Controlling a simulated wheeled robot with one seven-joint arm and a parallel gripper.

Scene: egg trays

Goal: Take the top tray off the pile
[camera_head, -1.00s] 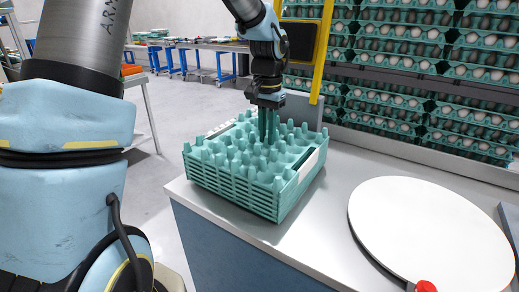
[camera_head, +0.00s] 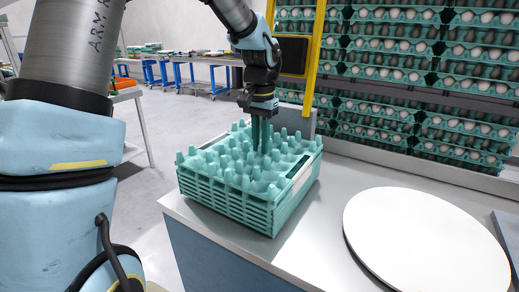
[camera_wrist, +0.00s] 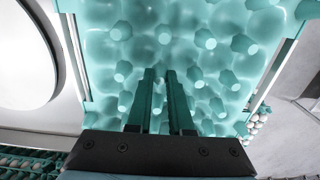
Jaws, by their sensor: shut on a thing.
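The pile of teal egg trays (camera_head: 225,204) stands on the near left corner of the light table. The top tray (camera_head: 236,181) is empty, with rows of upright pegs, and sits level on the pile. My gripper (camera_head: 262,150) points down into the middle of the top tray, its two dark fingers among the pegs. In the wrist view, my gripper (camera_wrist: 161,76) is shut on part of the top tray (camera_wrist: 200,70), with a narrow gap between the fingers. The exact part between the fingertips is hard to make out.
A white round plate (camera_head: 425,240) lies on the table (camera_head: 330,215) to the right, with bare surface between it and the pile. A yellow post (camera_head: 314,60) with a dark panel (camera_head: 293,56) stands behind. Racks of egg-filled trays (camera_head: 400,75) line the back.

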